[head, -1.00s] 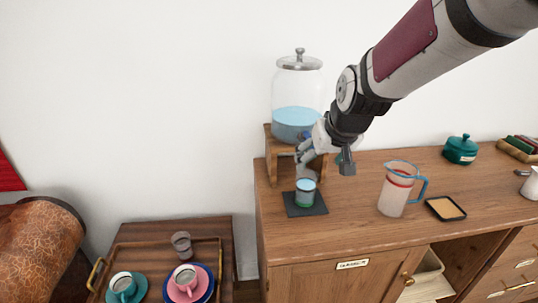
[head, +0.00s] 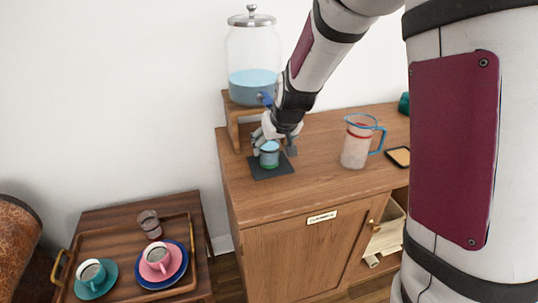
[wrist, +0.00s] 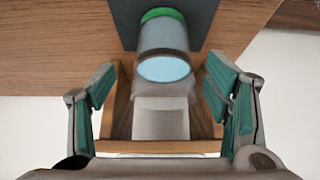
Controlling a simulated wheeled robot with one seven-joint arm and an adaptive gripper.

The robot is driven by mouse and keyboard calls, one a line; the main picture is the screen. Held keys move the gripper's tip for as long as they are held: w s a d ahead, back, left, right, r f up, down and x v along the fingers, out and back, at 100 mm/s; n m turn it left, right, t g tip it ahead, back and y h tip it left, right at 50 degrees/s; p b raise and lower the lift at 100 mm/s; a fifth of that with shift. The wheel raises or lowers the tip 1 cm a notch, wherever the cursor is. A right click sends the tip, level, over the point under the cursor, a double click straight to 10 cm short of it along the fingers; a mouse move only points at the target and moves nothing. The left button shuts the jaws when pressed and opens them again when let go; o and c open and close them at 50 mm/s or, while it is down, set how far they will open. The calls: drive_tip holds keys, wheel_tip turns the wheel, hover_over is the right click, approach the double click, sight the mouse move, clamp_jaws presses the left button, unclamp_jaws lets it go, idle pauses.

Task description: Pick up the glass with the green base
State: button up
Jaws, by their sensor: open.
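The glass with the green base (head: 269,155) stands upright on a dark square mat (head: 257,173) at the left end of the wooden cabinet, below the dispenser. Light blue shows at its top. In the wrist view the glass (wrist: 163,38) is centred, its blue rim end towards me and its green base farther off. My gripper (head: 275,146) is at the glass in the head view. In the wrist view my gripper (wrist: 161,70) is open, with one teal-padded finger on each side and gaps between them and the rim.
A glass dispenser (head: 252,55) of blue liquid sits on a wooden stand (head: 234,117) close behind. A measuring jug (head: 355,148) and small tray (head: 398,157) stand to the right. Lower left, a tray (head: 112,252) holds cups and another glass (head: 149,224).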

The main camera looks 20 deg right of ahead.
drive_tip(key=x, duration=0.4)
drive_tip(key=shift+a, duration=0.2)
drive_tip(key=shift+r, duration=0.1)
drive_tip(key=c, duration=1.5)
drive_tip(key=shift+c, duration=0.3)
drive_tip(key=shift+r, duration=0.1)
